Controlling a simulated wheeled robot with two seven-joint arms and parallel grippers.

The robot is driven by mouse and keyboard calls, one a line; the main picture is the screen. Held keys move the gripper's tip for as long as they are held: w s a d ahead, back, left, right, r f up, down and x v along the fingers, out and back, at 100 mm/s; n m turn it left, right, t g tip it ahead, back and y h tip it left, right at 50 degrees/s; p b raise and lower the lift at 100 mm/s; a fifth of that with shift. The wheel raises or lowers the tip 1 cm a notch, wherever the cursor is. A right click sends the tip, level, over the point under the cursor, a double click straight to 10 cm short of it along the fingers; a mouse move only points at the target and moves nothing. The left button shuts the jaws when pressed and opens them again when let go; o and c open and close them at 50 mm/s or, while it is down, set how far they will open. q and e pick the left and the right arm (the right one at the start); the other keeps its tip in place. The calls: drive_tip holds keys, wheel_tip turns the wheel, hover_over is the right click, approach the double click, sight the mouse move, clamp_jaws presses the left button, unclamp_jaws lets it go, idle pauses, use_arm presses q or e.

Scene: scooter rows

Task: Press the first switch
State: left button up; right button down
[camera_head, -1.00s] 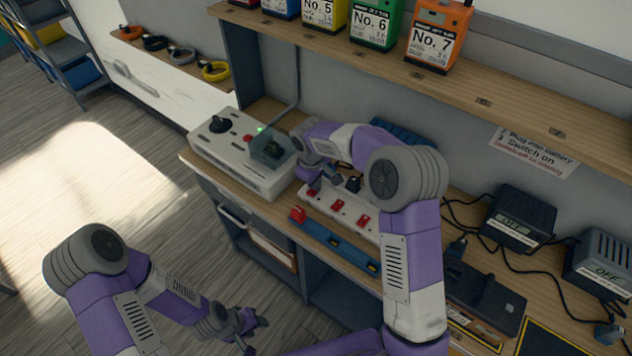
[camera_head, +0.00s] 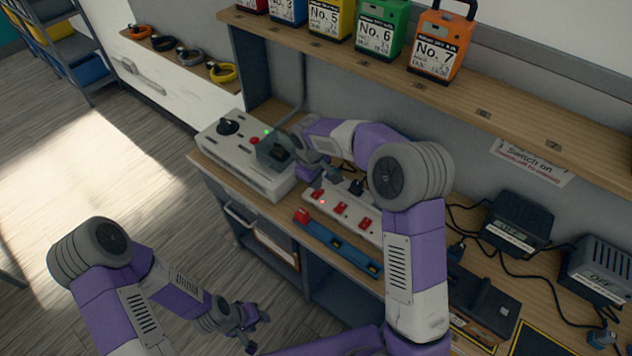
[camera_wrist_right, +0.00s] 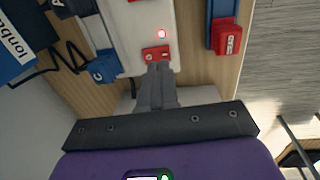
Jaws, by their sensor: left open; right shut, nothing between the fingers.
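A white power strip (camera_head: 352,217) lies on the wooden bench with red switches along it. The first switch (camera_head: 317,193), at its left end, also shows in the right wrist view (camera_wrist_right: 156,54). A small red light glows beside it on the strip. My right gripper (camera_wrist_right: 156,70) is shut and empty, its fingertips right at the near edge of this switch; whether they touch it I cannot tell. My left gripper (camera_head: 247,328) is open and empty, low in front of the bench.
A grey control box (camera_head: 240,158) with a black knob stands left of the strip. A blue bar (camera_head: 340,244) with a red end lies in front. Chargers (camera_head: 515,222) and cables are at the right. Numbered batteries, including orange No. 7 (camera_head: 440,42), stand on the shelf above.

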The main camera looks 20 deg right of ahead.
sight(317, 196)
wheel_tip(317, 196, up, 10)
drive_tip(key=p, duration=0.1)
drive_tip(key=shift+s+a+f+p, duration=0.2)
drive_tip(key=shift+s+a+p, duration=0.1)
drive_tip(key=shift+a, duration=0.15)
drive_tip(key=shift+f, duration=0.1)
drive_tip(key=shift+w+d+r+b, duration=0.2)
drive_tip(key=shift+w+d+b, duration=0.2)
drive_tip(key=shift+d+b, duration=0.15)
drive_tip(key=shift+f, duration=0.1)
